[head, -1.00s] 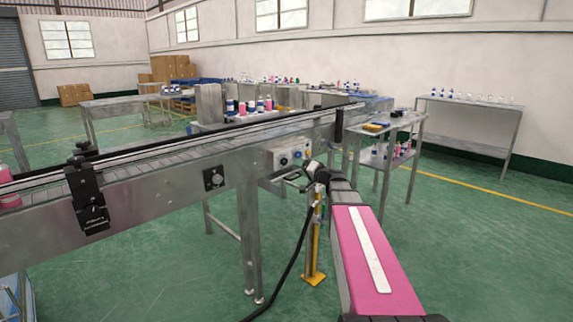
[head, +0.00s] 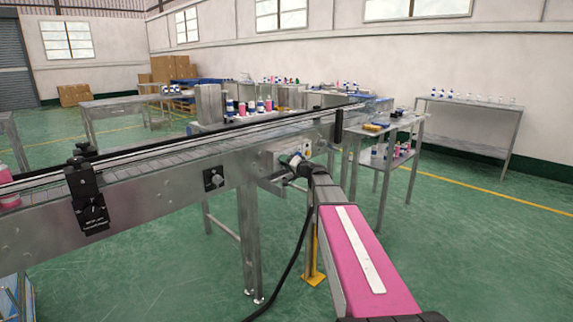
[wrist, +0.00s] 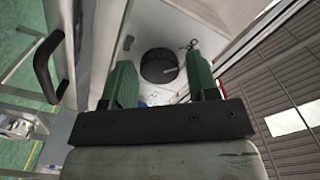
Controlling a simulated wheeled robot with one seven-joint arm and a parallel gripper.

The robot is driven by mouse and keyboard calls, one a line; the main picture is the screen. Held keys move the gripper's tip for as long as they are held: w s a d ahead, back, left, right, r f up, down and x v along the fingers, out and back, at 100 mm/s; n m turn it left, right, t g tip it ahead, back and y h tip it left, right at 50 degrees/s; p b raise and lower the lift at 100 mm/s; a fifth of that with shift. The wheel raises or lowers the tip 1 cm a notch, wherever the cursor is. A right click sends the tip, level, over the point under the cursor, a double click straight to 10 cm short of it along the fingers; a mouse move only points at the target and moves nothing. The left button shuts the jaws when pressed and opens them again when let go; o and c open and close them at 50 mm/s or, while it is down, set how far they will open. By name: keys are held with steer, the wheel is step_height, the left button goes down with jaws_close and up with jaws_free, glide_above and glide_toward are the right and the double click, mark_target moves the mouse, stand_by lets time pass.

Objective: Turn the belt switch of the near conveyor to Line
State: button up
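The near conveyor (head: 140,195) runs across the head view, with a pale control box (head: 268,158) on its side. My arm now hides much of that box. In the wrist view, a dark round knob (wrist: 160,66), apparently the belt switch, stands on a pale panel (wrist: 150,28). My gripper (wrist: 159,74) is open, with one green finger on each side of the knob in that view. I cannot tell whether the fingers touch it or how far off it is. The switch's setting and labels are not readable. In the head view, my gripper (head: 284,174) is at the box.
A black square fitting with a knob (head: 213,179) sits on the conveyor side, left of the box. A yellow-footed post (head: 313,276) stands below my arm. A small steel table (head: 397,140) with bottles stands behind to the right. Open green floor lies at the front right.

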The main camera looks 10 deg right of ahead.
steer(key=c, duration=0.6)
steer(key=shift+m, duration=0.3)
steer(key=m, duration=0.9)
steer(key=shift+f, duration=0.1)
stand_by(0.4)
steer(key=o, duration=0.9)
steer(key=shift+s+d, duration=0.1)
